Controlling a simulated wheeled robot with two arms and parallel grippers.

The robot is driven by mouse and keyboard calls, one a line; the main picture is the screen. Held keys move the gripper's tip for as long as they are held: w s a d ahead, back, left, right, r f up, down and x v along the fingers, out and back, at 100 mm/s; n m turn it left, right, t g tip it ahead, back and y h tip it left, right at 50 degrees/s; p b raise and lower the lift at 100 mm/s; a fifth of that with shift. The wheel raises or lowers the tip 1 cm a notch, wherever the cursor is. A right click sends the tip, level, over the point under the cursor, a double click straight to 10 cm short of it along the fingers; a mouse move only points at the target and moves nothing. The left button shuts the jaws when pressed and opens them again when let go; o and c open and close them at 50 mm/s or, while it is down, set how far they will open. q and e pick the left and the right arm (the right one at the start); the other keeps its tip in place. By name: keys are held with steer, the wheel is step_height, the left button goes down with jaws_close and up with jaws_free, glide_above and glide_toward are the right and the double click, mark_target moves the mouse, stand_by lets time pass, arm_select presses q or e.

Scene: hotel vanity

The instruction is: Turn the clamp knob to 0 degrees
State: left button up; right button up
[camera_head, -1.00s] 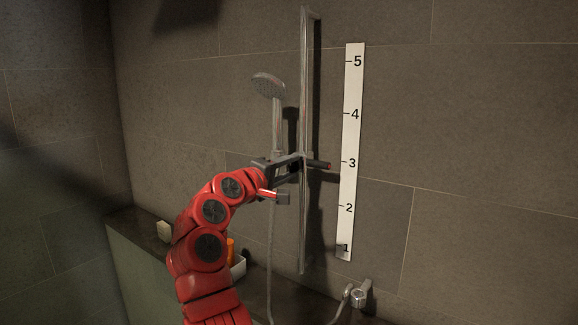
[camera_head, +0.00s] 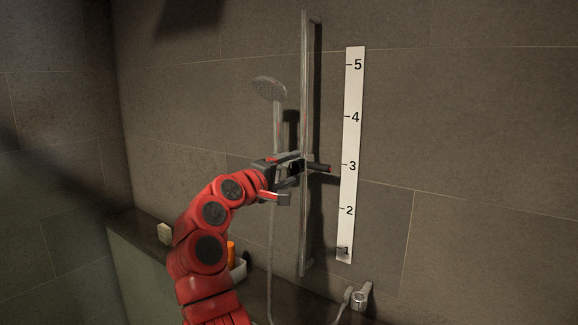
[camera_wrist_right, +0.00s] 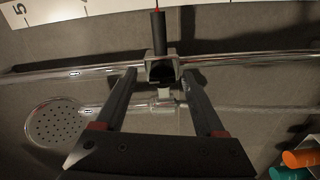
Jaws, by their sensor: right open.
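The clamp knob (camera_head: 319,168) is a dark cylinder that sticks out to the right of the shower rail (camera_head: 305,90), near the 3 mark of the scale. In the right wrist view the knob (camera_wrist_right: 159,35) has a thin red line at its far end and joins a clamp body (camera_wrist_right: 162,68) on the rail. My right gripper (camera_head: 292,177) is at the rail by the clamp. In the wrist view its fingers (camera_wrist_right: 160,74) are apart, one on each side of the clamp, and closed on nothing. Contact with the clamp cannot be told. My left gripper is out of view.
The shower head (camera_head: 270,89) and its hose hang left of the rail. A white numbered scale (camera_head: 350,135) is on the wall at right. A tap (camera_head: 361,297) is low at right. A ledge with a tray (camera_head: 238,269) and an orange bottle (camera_head: 231,250) lies below my arm.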

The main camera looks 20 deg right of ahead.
steer(key=shift+s+a+f+b, duration=0.15)
steer(key=shift+s+a+b, duration=0.15)
steer(key=shift+a, duration=0.1)
steer(key=b+v, duration=0.5)
steer(key=v, duration=1.1)
steer(key=shift+s+a+r, duration=0.2)
steer(key=shift+s+a, duration=0.05)
steer(key=shift+s, duration=0.05)
